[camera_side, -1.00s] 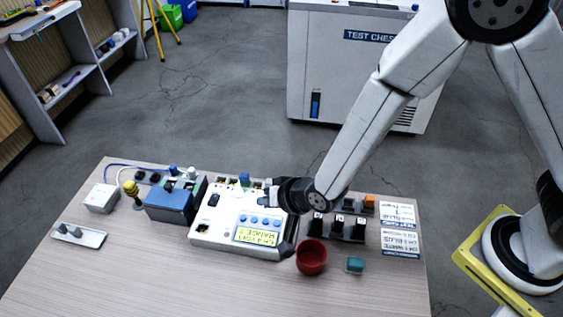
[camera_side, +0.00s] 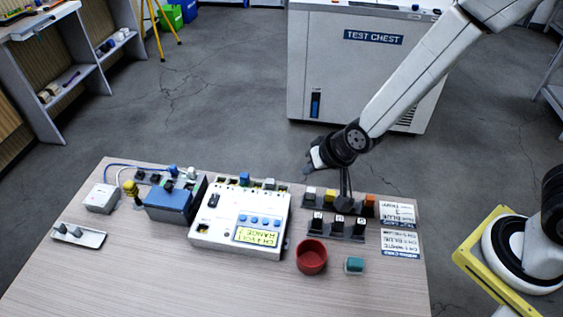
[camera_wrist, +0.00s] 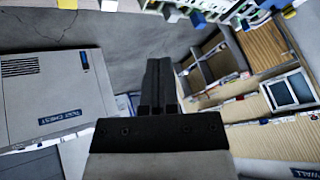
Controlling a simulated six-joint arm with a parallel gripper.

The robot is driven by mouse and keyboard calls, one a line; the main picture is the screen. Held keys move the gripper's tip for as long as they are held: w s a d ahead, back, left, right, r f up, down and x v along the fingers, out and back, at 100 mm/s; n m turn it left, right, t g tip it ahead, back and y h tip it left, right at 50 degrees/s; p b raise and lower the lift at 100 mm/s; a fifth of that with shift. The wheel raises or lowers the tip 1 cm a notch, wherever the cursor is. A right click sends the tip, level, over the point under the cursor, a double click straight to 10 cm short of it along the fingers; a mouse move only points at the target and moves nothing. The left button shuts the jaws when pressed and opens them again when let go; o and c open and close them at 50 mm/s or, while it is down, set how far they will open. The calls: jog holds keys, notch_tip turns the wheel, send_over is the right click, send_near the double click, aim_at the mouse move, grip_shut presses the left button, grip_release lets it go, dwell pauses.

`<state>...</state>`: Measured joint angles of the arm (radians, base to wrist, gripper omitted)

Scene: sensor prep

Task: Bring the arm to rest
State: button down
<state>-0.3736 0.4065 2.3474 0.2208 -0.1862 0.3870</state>
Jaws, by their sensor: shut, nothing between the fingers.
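My gripper (camera_side: 311,163) is in the air above the back edge of the table, to the right of the white instrument box. In the wrist view my gripper (camera_wrist: 158,85) has its dark fingers together with nothing between them. The white box (camera_side: 222,222) has a yellow lit display, blue buttons, and blue and grey plugs along its back edge. My gripper is apart from the box and the other table items.
A test chest (camera_side: 350,80) stands behind. The table's front is clear.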

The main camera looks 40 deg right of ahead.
jog(key=s+d+r+n+g+h, duration=0.1)
jog(key=s+d+r+g, duration=0.1)
jog(key=s+d, duration=0.3)
jog(key=s+d+r+n+g+h, duration=0.1)
jog(key=s+d+r, duration=0.2)
jog(key=d, duration=0.6)
jog(key=shift+s+n+g, duration=0.4)
jog(key=shift+s, duration=0.45)
dwell(0.7)
jog(key=w+a+f+m+t+y, duration=0.1)
jog(key=w+a, duration=0.4)
jog(key=a, duration=0.7)
jog(key=w+a+f+m+t+y, duration=0.2)
jog(key=w+a+f+t, duration=0.3)
jog(key=a, duration=0.7)
jog(key=shift+w+a+m, duration=0.3)
jog(key=shift+w+m, duration=0.15)
jog(key=shift+m, duration=0.45)
jog(key=shift+f, duration=4.35)
